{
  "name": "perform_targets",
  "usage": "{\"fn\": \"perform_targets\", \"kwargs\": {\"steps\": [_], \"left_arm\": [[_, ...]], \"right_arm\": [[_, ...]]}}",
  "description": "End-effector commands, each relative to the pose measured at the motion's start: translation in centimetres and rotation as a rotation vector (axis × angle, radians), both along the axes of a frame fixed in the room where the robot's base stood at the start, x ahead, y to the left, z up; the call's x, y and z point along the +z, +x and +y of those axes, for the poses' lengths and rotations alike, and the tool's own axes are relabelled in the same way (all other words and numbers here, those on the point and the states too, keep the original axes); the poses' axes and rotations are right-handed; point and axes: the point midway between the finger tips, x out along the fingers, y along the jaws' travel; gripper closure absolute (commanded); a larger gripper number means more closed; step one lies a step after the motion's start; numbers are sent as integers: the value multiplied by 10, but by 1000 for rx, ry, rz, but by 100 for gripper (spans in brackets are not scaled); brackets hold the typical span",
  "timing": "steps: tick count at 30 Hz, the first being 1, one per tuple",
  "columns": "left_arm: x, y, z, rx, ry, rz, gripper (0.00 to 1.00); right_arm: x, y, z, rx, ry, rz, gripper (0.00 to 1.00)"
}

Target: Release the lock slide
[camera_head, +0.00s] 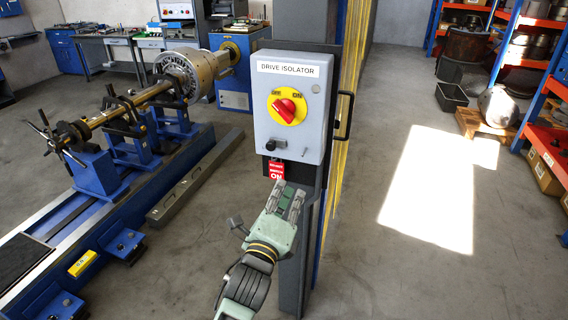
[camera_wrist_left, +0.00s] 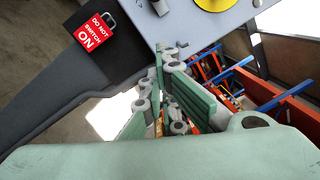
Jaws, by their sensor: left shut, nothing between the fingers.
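The grey drive isolator box (camera_head: 293,107) is mounted on a dark post. A red rotary switch (camera_head: 286,107) sits on a yellow disc, its handle slanted. A small dark part with a knob (camera_head: 276,144), likely the lock slide, is low on the box front. A red "do not switch on" tag (camera_head: 276,168) with a padlock hangs under the box; the tag also shows in the left wrist view (camera_wrist_left: 91,33). My left gripper (camera_head: 290,189) is shut and empty, below the box and apart from it. Its fingers (camera_wrist_left: 166,58) point toward the box's lower edge. My right gripper is out of view.
Orange and blue shelves (camera_head: 540,60) stand at right. The floor right of the post is open.

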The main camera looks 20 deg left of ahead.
Motion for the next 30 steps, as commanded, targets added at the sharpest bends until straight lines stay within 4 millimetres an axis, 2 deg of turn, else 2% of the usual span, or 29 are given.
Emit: {"fn": "perform_targets", "kwargs": {"steps": [6,11,12,18,30], "left_arm": [[9,48,-1,0,-1,-1,100],[13,74,1,1,1,0,100],[18,74,9,3,4,0,100],[25,78,29,1,2,1,100],[25,79,33,0,0,1,100]], "right_arm": [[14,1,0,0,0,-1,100],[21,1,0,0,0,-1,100],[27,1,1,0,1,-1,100],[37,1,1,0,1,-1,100],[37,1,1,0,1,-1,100]]}}
